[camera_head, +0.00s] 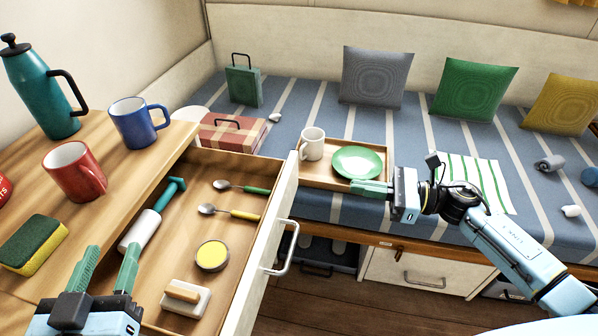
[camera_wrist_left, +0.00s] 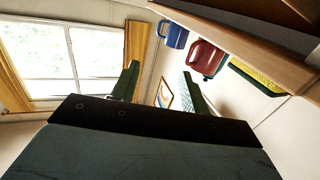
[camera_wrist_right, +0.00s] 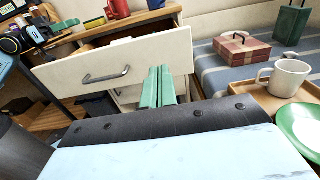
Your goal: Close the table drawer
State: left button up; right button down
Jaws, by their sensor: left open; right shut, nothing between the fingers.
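The table drawer (camera_head: 245,285) is pulled out from the wooden table (camera_head: 108,180). Its pale front panel and grey bar handle (camera_head: 281,252) face right in the head view. The front and handle also show in the right wrist view (camera_wrist_right: 150,62). Inside lie two spoons (camera_head: 236,213), a yellow-topped round tin (camera_head: 212,256), a brush-like block (camera_head: 186,297) and a teal-handled roller (camera_head: 150,218). My left gripper (camera_head: 105,262) is open and empty over the table side at lower left. My right gripper (camera_head: 358,187) is shut and empty, right of the drawer front, apart from it, near the tray.
On the table stand a teal pot (camera_head: 45,95), a blue mug (camera_head: 136,125), a red mug (camera_head: 75,172) and a sponge (camera_head: 33,243). The bench holds a wooden tray (camera_head: 318,178) with a white mug and green plate (camera_head: 358,162). Floor (camera_head: 330,302) shows right of the drawer.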

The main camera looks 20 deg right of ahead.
aim_at(291, 177)
jog(key=b+x, duration=0.2)
jog(key=x, duration=0.9)
jog(key=shift+s, duration=0.1)
pick_arm(q)
notch_tip(291, 177, up, 8)
jog(key=s+t+h, duration=0.2)
jog(key=t, duration=0.3)
jog(key=shift+d+f+t, duration=0.2)
jog(key=shift+d+t, duration=0.1)
jog(key=shift+d, duration=0.1)
pick_arm(e)
jog(key=shift+w+a, duration=0.35)
jog(key=shift+a, duration=0.2)
pick_arm(q)
jog(key=shift+s, duration=0.1)
